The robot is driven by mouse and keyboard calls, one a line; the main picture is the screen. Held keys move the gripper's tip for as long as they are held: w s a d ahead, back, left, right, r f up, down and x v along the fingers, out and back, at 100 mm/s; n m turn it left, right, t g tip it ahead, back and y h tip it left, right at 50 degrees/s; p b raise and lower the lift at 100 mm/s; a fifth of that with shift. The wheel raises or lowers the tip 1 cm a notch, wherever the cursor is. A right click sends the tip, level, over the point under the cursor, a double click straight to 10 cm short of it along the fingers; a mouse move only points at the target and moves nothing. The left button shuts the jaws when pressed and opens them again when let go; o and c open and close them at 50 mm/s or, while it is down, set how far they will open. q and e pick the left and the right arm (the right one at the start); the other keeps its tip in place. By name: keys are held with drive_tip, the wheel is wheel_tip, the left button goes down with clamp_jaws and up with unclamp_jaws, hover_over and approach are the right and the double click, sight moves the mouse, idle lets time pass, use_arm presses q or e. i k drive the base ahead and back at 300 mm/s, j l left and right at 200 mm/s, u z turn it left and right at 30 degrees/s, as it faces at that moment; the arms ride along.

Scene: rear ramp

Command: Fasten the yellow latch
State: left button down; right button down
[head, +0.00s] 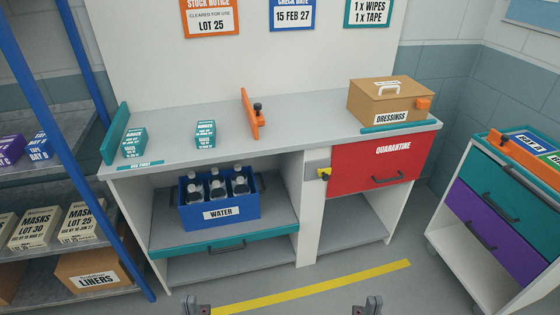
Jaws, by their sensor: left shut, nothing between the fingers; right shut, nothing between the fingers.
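The red front has a dark handle (387,178) and looks closed. The latch is too small to tell how it is set. My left gripper (197,304) and my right gripper (367,306) show only at the bottom edge of the view. Both are shut and empty, low in front of the bench and well apart from the latch.
The bench top (180,151) holds small teal boxes, an orange divider (252,117) and a brown DRESSINGS box (388,99). A blue WATER crate (255,207) stands on the shelf below. A drawer cart (500,205) is at right, shelving at left. Floor before the bench is clear, with a yellow stripe (320,288).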

sight(324, 173)
drive_tip(key=i+j+z, duration=0.1)
drive_tip(key=i+j, duration=0.2)
drive_tip(key=i, duration=0.2)
drive_tip(key=i+j, duration=0.4)
drive_tip(key=i+l+z, duration=0.05)
drive_tip(key=i, duration=0.05)
